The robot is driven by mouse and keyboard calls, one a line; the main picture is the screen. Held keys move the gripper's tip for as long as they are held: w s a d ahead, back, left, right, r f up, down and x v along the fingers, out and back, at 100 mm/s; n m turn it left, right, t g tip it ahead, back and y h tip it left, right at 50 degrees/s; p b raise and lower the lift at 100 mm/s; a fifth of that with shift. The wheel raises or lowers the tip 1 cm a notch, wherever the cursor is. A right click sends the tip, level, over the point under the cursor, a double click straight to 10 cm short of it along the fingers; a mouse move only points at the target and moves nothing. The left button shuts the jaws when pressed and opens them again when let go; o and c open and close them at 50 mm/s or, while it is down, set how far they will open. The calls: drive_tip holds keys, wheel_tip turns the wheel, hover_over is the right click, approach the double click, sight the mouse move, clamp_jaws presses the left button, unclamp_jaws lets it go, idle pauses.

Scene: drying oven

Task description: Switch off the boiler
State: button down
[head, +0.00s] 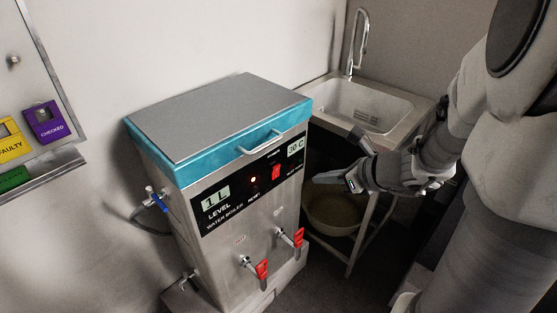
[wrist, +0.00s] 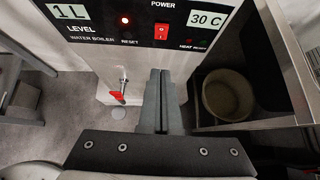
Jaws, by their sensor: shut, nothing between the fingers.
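The boiler (head: 165,215) is a steel box with a blue-rimmed grey lid, standing left of centre in the head view. Its black front panel shows "1 L" and "30 C" displays, with a lit red lamp (wrist: 125,20) in the wrist view. The red power switch (head: 276,173) sits on the panel under the word POWER; it also shows in the wrist view (wrist: 161,31). My gripper (head: 352,165) is to the right of the panel, apart from the boiler. In the wrist view its fingers (wrist: 160,75) are together and empty, below the switch in the picture.
Two red-handled taps (head: 262,270) stick out from the boiler's lower front. A sink (head: 362,103) with a faucet stands behind at right, with a round bowl (head: 335,213) beneath it. A wall rack with coloured tags (head: 45,122) is at left.

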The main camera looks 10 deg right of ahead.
drive_tip(key=b, duration=0.5)
approach(276, 172)
drive_tip(key=x, duration=0.6)
drive_tip(key=shift+d+f, duration=0.15)
drive_tip(key=shift+w, duration=0.1)
